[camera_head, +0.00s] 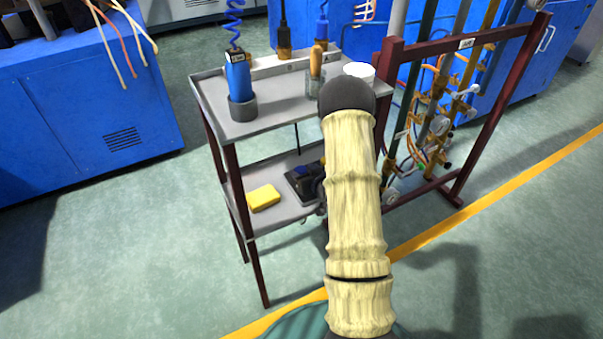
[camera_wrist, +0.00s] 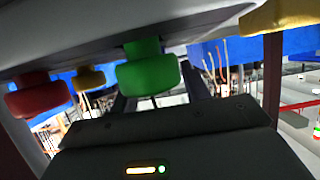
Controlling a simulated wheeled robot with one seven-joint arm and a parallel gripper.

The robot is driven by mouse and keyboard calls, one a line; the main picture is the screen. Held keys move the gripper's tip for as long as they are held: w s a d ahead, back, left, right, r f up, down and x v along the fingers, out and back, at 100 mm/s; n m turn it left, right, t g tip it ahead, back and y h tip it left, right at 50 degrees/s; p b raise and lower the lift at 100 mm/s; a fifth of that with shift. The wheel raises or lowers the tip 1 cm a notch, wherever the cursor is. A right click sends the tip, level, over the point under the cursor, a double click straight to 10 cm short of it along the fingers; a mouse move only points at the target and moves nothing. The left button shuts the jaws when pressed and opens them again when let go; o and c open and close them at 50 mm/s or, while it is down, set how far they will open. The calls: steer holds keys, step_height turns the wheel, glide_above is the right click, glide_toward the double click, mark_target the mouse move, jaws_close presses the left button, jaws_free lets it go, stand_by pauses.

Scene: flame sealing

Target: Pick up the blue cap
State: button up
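I cannot make out a blue cap for certain in either view. In the wrist view a green cap (camera_wrist: 148,74) hangs below a grey surface, with a red cap (camera_wrist: 38,98) to its left and a smaller yellow cap (camera_wrist: 89,79) between them. My gripper (camera_wrist: 160,88) shows as a dark body with two dark fingers standing apart, and no held thing is visible between them. The green cap overlaps the space between the fingers; I cannot tell whether they touch. In the head view my arm hides the gripper.
A grey two-shelf cart (camera_head: 270,128) holds a blue cylinder (camera_head: 238,78) in a grey cup, a white cup (camera_head: 358,70) and, below, a yellow block (camera_head: 263,198). A dark red frame (camera_head: 522,70) with pipes stands right. Blue cabinets (camera_head: 60,120) stand behind. Floor at left is clear.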

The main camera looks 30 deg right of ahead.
steer(key=c, duration=0.6)
steer(key=shift+c, duration=0.2)
step_height(320, 180, up, 10)
steer(key=p, duration=0.2)
steer(key=shift+p, duration=0.3)
